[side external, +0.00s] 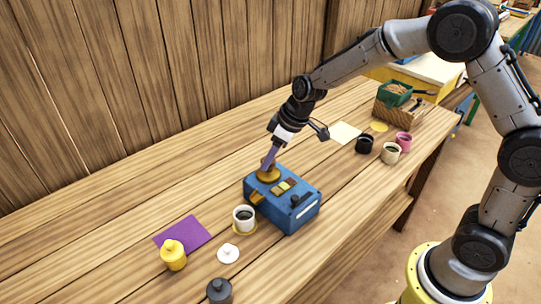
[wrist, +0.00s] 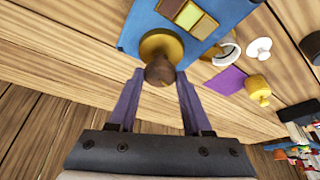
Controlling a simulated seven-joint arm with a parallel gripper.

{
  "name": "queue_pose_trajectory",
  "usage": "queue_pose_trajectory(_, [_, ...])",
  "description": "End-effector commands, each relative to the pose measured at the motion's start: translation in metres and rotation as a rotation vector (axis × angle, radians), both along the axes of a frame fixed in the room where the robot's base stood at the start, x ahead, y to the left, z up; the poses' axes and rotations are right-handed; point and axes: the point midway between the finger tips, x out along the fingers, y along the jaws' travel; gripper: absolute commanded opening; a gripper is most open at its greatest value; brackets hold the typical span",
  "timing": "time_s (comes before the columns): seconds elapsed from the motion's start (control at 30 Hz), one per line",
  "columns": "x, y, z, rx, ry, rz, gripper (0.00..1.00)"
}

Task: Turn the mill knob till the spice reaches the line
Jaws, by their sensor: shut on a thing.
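The mill is a blue box (side external: 296,212) on the wooden counter, with brown and yellow panels (side external: 284,187) on top. Its knob is a brown grip (wrist: 159,70) on a round brass base (side external: 267,176). My gripper (side external: 267,162) points down at the knob from above, its purple fingers shut on the grip. In the wrist view the fingertips (wrist: 159,76) lie on either side of it. I cannot make out a line or the spice level.
A yellow pot (side external: 173,256), purple cloth (side external: 184,233), white lid (side external: 228,254) and dark pot (side external: 219,291) lie front left. Black (side external: 364,145), cream (side external: 390,153) and pink (side external: 403,142) cups stand right, near a basket (side external: 398,112). A plank wall (side external: 150,70) runs behind.

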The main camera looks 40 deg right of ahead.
Motion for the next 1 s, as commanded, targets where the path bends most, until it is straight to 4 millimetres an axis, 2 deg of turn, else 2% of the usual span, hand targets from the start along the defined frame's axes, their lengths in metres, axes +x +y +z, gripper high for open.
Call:
queue_pose_trajectory(0.6, [-0.0006, 0.0040, 0.0011, -0.003, -0.002, -0.480, 0.00])
queue_pose_trajectory(1.0, [-0.0003, 0.0044, 0.0013, 0.000, -0.001, -0.682, 0.00])
